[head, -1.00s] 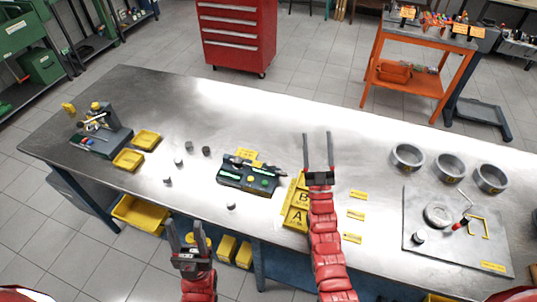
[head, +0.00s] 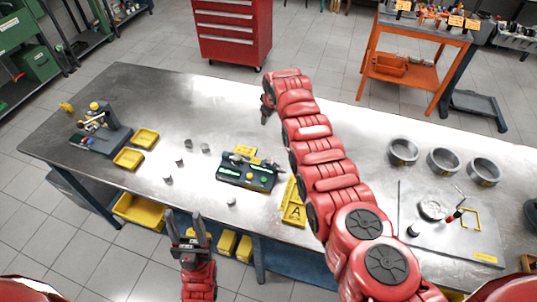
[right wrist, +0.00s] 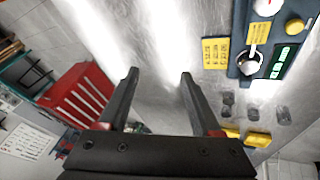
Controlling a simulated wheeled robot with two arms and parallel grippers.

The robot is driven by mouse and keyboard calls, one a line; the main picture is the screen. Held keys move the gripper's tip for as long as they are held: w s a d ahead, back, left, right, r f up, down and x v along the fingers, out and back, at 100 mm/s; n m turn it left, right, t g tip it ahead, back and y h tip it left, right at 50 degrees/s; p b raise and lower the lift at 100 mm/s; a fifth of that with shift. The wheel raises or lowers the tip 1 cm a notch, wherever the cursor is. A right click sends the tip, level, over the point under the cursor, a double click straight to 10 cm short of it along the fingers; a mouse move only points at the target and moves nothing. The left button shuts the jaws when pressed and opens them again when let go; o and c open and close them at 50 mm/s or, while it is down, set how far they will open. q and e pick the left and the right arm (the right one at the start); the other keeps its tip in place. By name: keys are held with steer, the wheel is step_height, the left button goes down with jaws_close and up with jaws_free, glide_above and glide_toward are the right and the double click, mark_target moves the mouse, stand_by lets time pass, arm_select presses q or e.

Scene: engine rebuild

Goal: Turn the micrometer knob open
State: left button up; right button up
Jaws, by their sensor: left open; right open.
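The micrometer in its dark stand (head: 246,173) sits on the middle of the metal bench. In the right wrist view the stand (right wrist: 240,35) is at the upper right, with a round silver part, a yellow button and a lit green display; I cannot tell which part is the knob. My right gripper (right wrist: 160,78) is open and empty, beyond the stand and apart from it. My left gripper (head: 188,222) is open and empty at the bench's front edge.
Small grey cylinders (head: 188,144) stand left of the stand. Metal rings (head: 403,152) and a grey plate (head: 455,235) are at the right. The back left of the bench is clear.

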steer(key=s+r+n+g+h, duration=0.1)
steer(key=s+r+n+g, duration=0.1)
steer(key=s+r+g, duration=0.55)
steer(key=t+b, duration=0.2)
steer(key=b, duration=1)
glide_above(269, 160)
step_height(269, 160, down, 12)
steer(key=shift+f, duration=0.1)
step_height(269, 160, down, 3)
steer(key=shift+f+p, duration=0.2)
steer(key=shift+p, duration=0.4)
steer(key=shift+f, duration=0.35)
jaws_close()
